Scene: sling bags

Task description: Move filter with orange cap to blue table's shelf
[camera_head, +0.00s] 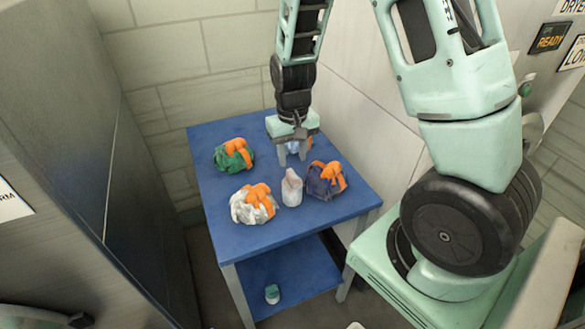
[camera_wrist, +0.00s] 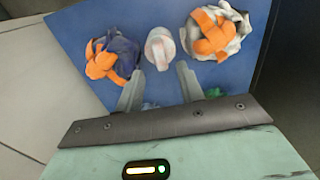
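The filter, a whitish bottle with a pale orange-pink top (camera_head: 292,187), stands upright on the blue table's top (camera_head: 290,226). It also shows beyond the fingertips in the wrist view (camera_wrist: 160,50). My gripper (camera_head: 293,158) points down over the tabletop, just behind the filter in the head view. Its two fingers (camera_wrist: 160,80) are apart, with the filter not between them. A small pale-blue thing (camera_head: 293,146) shows between or behind the fingers; I cannot tell what it is. The blue lower shelf (camera_head: 300,272) is under the tabletop.
Three sling bags with orange straps surround the filter: green (camera_head: 234,155), white (camera_head: 254,204) and dark blue (camera_head: 326,180). A small green-and-white item (camera_head: 272,294) stands on the shelf's front left. The shelf's visible middle is clear. Walls and a grey cabinet (camera_head: 70,140) hem in the table.

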